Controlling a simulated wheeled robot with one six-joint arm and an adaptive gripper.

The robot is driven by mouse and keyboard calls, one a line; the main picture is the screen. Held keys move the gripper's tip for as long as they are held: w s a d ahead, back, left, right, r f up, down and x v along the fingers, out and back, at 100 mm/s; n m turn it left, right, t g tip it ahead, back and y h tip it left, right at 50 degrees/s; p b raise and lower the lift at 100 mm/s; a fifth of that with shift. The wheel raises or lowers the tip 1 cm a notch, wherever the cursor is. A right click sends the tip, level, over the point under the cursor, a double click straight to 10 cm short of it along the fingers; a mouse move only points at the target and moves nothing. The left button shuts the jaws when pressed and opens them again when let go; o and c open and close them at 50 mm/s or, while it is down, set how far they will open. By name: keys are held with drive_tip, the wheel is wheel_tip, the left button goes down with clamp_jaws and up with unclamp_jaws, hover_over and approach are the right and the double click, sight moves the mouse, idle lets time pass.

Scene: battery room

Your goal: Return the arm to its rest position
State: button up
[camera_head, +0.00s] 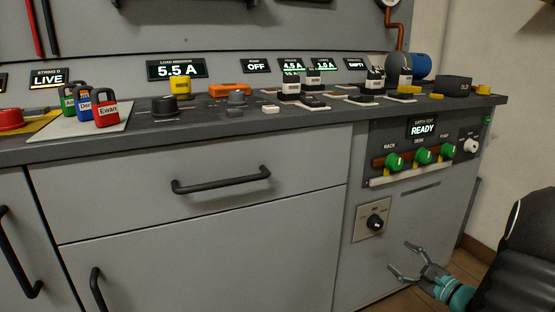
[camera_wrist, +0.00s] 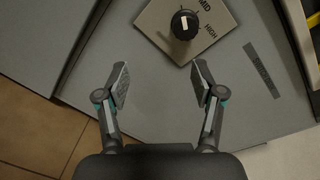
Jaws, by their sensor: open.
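My gripper (camera_head: 399,262) is at the lower right of the head view, in front of the grey cabinet's lower right panel. Its two fingers are spread apart with nothing between them. In the wrist view my gripper (camera_wrist: 161,82) is also open and empty. A black rotary knob (camera_head: 375,222) on a beige plate is on the panel, above and left of the gripper in the head view. The knob (camera_wrist: 185,24) shows beyond the fingertips in the wrist view, apart from them. The plate reads HIGH on one side.
The grey cabinet (camera_head: 200,215) has black bar handles (camera_head: 222,180). Its counter carries padlocks (camera_head: 105,108), switches and displays. Green knobs (camera_head: 423,156) sit on a panel under a READY display (camera_head: 423,128). Brown floor tiles (camera_wrist: 35,125) show at the wrist view's lower left.

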drive_tip(key=s+a+n+g+p, duration=0.3)
drive_tip(key=s+a+n+g, duration=0.8)
drive_tip(key=s+a+g, duration=0.5)
drive_tip(key=s+a+r+n+t+h+p, duration=0.3)
drive_tip(key=s+r+n+p, duration=0.1)
drive_tip(key=r, duration=0.6)
drive_tip(key=s+a+r+n+t+h+p, duration=0.2)
drive_tip(key=s+r+n, duration=0.4)
drive_tip(key=r, duration=0.4)
drive_tip(key=shift+a+r+n+t+h+p, duration=0.35)
drive_tip(key=shift+a+n+h+p, duration=0.2)
drive_tip(key=shift+h+p, duration=0.35)
